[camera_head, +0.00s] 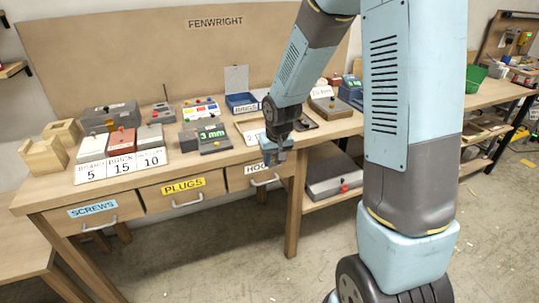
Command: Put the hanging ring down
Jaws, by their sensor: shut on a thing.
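My gripper (277,153) points down at the front edge of the workbench, just above the drawer marked HOOKS. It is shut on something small. What it holds is mostly hidden by the fingers and too small to make out, so the ring's outline does not show clearly. A blue open box (241,103) with a label that seems to read RINGS stands behind my gripper, with a pale raised lid at its back. No other ring can be told apart in this view.
The wooden workbench (84,174) carries weight blocks (123,140) on number cards, a "3 mm" gauge (213,137), a switch box (201,110) and wooden blocks (45,155). A white-and-wood tray (249,129) lies behind my gripper. A grey case (333,176) sits on the lower shelf.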

